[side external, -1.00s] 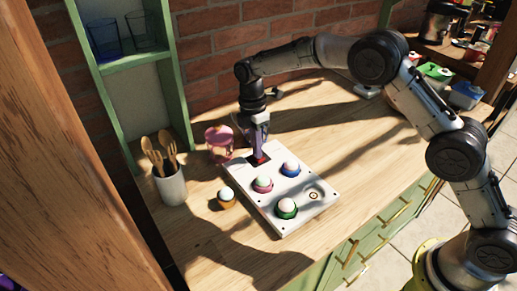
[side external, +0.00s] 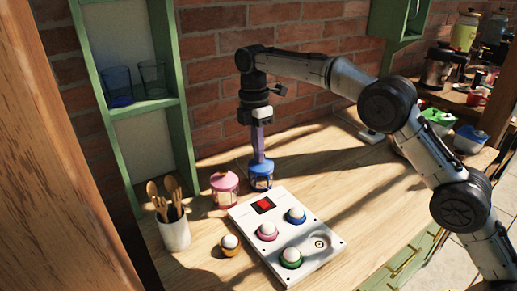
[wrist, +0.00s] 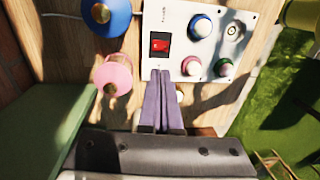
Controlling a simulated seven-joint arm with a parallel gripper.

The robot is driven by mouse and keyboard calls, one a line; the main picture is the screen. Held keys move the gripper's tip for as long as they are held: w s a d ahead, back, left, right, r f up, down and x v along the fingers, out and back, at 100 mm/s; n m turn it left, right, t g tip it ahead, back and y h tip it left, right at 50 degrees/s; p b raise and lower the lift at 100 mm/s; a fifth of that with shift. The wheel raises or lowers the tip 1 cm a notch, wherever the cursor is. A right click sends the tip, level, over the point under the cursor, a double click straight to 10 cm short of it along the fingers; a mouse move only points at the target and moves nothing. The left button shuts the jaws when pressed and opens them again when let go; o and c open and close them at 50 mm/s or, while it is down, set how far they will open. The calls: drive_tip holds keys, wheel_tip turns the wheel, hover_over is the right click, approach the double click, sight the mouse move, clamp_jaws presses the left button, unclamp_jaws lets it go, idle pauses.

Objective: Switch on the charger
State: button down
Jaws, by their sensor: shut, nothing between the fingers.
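The charger (side external: 325,268) is a white panel lying on the wooden table. Its red rocker switch (side external: 263,205) sits in a black frame near the far left corner and looks bright red; it also shows in the wrist view (wrist: 159,44). White-topped pieces in blue (side external: 296,216), pink (side external: 267,231) and green (side external: 291,258) rings sit on it, beside an empty round socket (side external: 321,243). My gripper (side external: 259,158) is shut and empty, raised above the table and apart from the switch. In the wrist view its fingertips (wrist: 160,72) appear just below the switch. Which way the rocker is tipped is unclear.
A pink lantern (side external: 225,189) and a blue lantern (side external: 261,177) stand behind the panel. An orange-ringed piece (side external: 229,246) lies left of it. A utensil cup (side external: 173,229) stands at the left near the green shelf (side external: 176,120). The table right of the panel is clear.

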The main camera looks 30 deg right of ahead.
sight(266, 206)
drive_tip(key=shift+r, duration=0.3)
drive_tip(key=shift+s+r, duration=0.2)
drive_tip(key=shift+s, duration=0.45)
drive_tip(key=shift+f, duration=0.15)
drive_tip(key=f, duration=0.4)
drive_tip(key=s+f, duration=0.1)
drive_tip(key=f, duration=0.8)
drive_tip(key=shift+s+f, duration=0.35)
drive_tip(key=shift+s+f, duration=0.15)
drive_tip(key=shift+f, duration=0.2)
